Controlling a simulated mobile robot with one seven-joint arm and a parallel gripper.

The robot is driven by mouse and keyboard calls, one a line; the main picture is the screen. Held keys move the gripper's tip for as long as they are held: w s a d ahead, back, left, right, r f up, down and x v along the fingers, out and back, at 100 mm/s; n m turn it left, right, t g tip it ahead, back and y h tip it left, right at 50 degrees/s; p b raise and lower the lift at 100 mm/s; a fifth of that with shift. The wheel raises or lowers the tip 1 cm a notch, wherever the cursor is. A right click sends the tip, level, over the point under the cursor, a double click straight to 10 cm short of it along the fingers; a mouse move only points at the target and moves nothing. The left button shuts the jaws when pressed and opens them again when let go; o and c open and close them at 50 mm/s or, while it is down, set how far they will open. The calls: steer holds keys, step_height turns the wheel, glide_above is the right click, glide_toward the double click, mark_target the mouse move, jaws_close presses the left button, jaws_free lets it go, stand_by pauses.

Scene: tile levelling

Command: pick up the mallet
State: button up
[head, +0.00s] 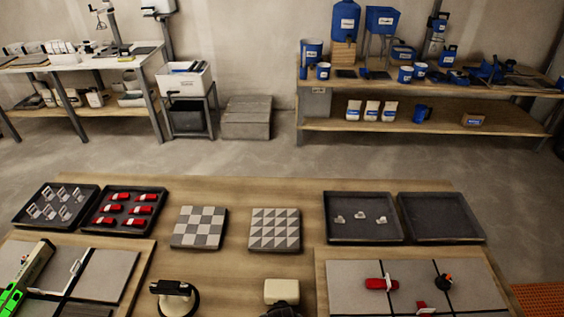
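The mallet's pale, cream-coloured block head (282,291) lies on the wooden table at the bottom middle. A dark rounded shape (282,310) sits just below the head at the bottom edge of the picture.
A black-handled suction lifter (175,297) stands left of the mallet. The right tile board (345,295) holds red pieces. Two patterned tiles (199,228) (275,230) and several dark trays (440,216) lie behind.

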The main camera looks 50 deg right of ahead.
steer(key=shift+f, duration=0.15)
steer(key=shift+c, duration=0.3)
jaws_close()
steer(key=shift+w, duration=0.1)
